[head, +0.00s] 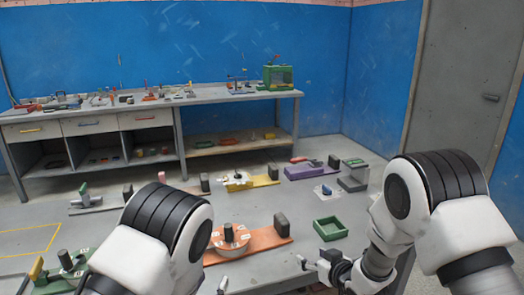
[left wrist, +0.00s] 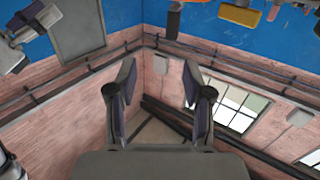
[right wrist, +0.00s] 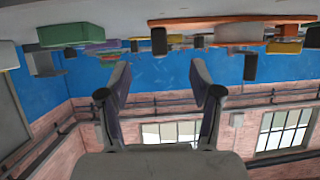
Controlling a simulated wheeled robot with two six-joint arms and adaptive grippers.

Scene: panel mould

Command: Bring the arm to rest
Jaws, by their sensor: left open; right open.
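My right gripper (head: 316,268) is low over the front of the grey table, to the right of the orange base. In the right wrist view its two fingers (right wrist: 160,78) stand apart with nothing between them. My left gripper is mostly hidden behind its own arm in the head view. In the left wrist view its fingers (left wrist: 158,78) are apart and empty. Both wrist views look upside down, with the table and its things along the top edge. Both arms are bent, with their white and black joints large in the foreground.
An orange base (head: 263,240) with a round part and dark block lies between the arms. A green tray (head: 330,228) is near my right arm. Yellow (head: 262,181) and purple (head: 300,172) bases lie further back. A workbench (head: 150,101) stands along the blue wall.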

